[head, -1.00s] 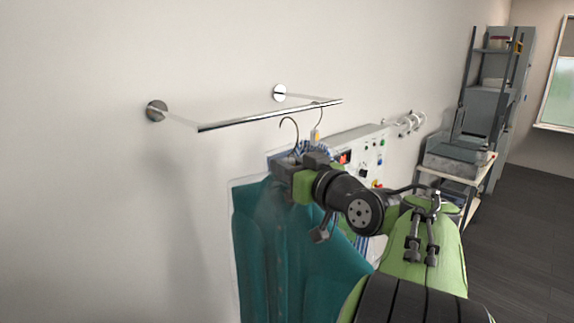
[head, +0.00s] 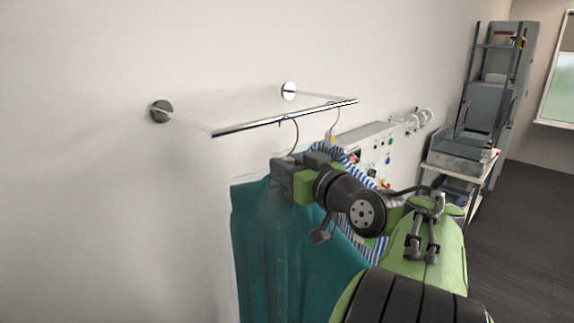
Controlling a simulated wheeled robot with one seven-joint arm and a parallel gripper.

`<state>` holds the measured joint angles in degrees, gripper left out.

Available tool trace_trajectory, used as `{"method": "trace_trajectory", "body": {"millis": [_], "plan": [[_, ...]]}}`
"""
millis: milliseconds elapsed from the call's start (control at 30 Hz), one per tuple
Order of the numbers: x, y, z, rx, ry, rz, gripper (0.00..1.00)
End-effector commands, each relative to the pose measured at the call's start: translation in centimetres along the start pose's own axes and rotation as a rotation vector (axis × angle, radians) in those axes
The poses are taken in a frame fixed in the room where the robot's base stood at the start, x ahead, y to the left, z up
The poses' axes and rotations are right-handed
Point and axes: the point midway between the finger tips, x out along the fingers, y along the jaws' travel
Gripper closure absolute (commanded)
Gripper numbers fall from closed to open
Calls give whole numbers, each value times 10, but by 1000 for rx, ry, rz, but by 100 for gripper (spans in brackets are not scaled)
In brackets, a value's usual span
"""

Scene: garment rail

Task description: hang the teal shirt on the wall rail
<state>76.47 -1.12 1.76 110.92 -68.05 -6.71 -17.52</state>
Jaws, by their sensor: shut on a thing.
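The teal shirt (head: 275,245) hangs below my gripper (head: 284,172), which is shut on its hanger just under the hook. The hanger's thin hook (head: 296,135) stands up from the jaws. Its top meets the front bar of the wall rail (head: 250,126) in the head view. I cannot tell whether the hook is over the bar or only in line with it. The rail is a chrome bar on two arms from round wall plates. My gripper and arm hide part of the shirt's collar and right side.
A blue-and-white striped shirt (head: 370,243) hangs from the rail's right part, close behind my gripper. A control panel (head: 376,148) is on the wall behind it. A shelf rack (head: 487,100) stands farther right. The bar's left part is bare.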

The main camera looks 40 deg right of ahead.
Motion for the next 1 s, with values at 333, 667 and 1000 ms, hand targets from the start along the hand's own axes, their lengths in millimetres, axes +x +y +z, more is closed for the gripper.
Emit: {"method": "trace_trajectory", "body": {"millis": [333, 667, 1000], "plan": [[3, 0, -1, -3, 1, 0, 100], [18, -3, -6, -3, 2, -1, 100], [33, -6, -10, -2, 1, -2, 100]]}}
